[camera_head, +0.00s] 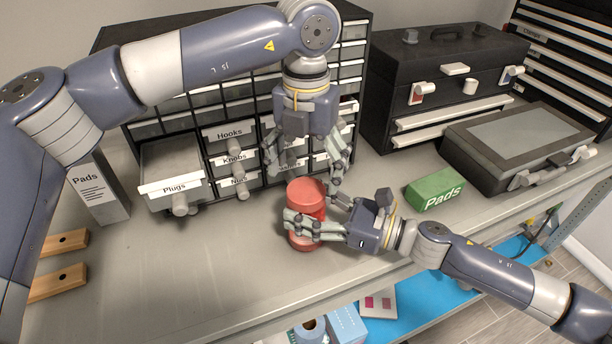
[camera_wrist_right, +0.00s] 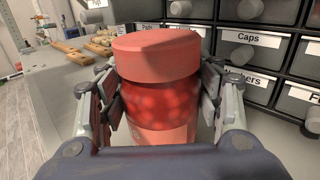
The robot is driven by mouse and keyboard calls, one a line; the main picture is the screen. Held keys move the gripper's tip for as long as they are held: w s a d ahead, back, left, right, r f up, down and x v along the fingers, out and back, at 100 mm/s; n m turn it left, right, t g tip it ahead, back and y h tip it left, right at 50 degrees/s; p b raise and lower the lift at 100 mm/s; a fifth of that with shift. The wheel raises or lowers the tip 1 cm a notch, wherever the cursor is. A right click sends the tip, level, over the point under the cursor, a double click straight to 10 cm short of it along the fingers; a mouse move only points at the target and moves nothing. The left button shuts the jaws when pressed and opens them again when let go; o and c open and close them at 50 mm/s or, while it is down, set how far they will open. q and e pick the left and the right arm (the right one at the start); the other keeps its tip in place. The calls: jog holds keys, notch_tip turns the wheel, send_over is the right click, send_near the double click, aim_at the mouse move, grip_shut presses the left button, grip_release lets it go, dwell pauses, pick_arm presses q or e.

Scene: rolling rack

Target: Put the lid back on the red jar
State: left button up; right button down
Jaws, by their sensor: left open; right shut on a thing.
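The red jar (camera_head: 304,241) stands upright on the grey workbench. Its red lid (camera_head: 306,192) sits on top of the jar; in the right wrist view the lid (camera_wrist_right: 156,54) rests over the mouth of the jar (camera_wrist_right: 160,105), slightly wider than the body. I cannot tell whether it is screwed down. My right gripper (camera_head: 308,224) is shut on the jar body, with fingers on both sides below the lid. My left gripper (camera_head: 308,176) points down, open, just above and behind the lid, with no visible grip on it.
A drawer cabinet (camera_head: 215,110) stands behind, its Plugs drawer (camera_head: 172,188) pulled out. A green Pads box (camera_head: 435,188), a black toolbox (camera_head: 440,75) and a grey case (camera_head: 520,145) are at right. A Pads carton (camera_head: 98,190) and wooden blocks (camera_head: 58,283) are at left.

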aim_at(305, 189)
pick_arm(q)
jog(key=shift+w+r+n, duration=0.1)
jog(key=shift+r+n, duration=0.25)
jog(key=shift+n, duration=0.05)
notch_tip(305, 189, up, 3)
jog(key=n, duration=0.3)
jog(key=shift+f+n, duration=0.1)
jog(key=shift+n, duration=0.3)
pick_arm(e)
jog(key=shift+r, duration=0.1)
pick_arm(q)
jog(key=shift+f, duration=0.15)
jog(key=shift+f, duration=3.85)
jog(key=c, duration=1.2)
jog(key=m, duration=0.4)
